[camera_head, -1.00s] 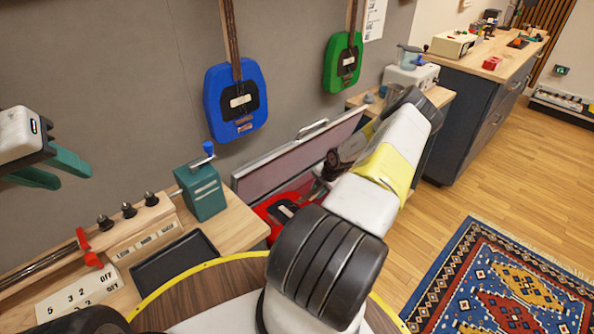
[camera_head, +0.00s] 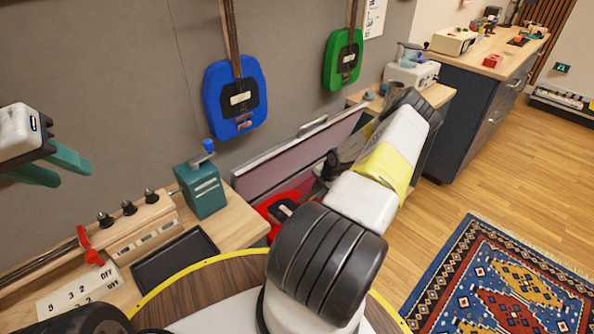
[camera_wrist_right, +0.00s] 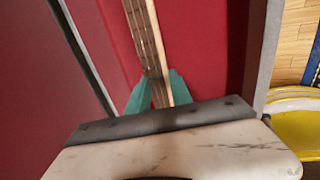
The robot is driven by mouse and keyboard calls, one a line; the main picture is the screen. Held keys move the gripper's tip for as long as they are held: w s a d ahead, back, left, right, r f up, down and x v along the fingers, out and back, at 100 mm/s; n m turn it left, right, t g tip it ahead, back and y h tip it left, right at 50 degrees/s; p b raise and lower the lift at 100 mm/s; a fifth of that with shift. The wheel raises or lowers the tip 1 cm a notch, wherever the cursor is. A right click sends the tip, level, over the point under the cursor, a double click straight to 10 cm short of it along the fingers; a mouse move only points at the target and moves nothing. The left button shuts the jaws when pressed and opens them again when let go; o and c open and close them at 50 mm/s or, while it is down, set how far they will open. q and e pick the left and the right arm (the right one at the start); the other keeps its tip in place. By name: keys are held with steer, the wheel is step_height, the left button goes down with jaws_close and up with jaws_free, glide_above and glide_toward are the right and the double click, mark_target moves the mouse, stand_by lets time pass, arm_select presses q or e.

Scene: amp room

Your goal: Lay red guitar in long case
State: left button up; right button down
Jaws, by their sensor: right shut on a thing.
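The red guitar (camera_head: 279,205) shows partly in the head view, low in the long case (camera_head: 293,166), whose lid stands open against the wall. My right arm hides much of both. In the right wrist view, the guitar's neck (camera_wrist_right: 144,30) runs between the teal fingers of my right gripper (camera_wrist_right: 160,92), which is shut on it. The case's red lining (camera_wrist_right: 205,45) lies behind the neck, with grey case edges at both sides. I cannot tell whether the guitar rests on the case floor. My left gripper (camera_head: 72,172) is open and empty at the far left, above the bench.
A blue guitar (camera_head: 237,100) and a green guitar (camera_head: 343,60) hang on the wall. A teal box with a crank (camera_head: 204,190) and a black tray (camera_head: 174,262) stand on the bench left of the case. A patterned rug (camera_head: 505,285) lies on the open floor at right.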

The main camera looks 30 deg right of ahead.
steer(key=shift+w+f, duration=0.15)
steer(key=shift+f, duration=1.05)
stand_by(0.3)
steer(key=c, duration=1.1)
jaws_free()
steer(key=shift+s+f, duration=0.15)
steer(key=shift+s, duration=0.05)
steer(key=shift+v, duration=3.95)
steer(key=shift+w, duration=0.1)
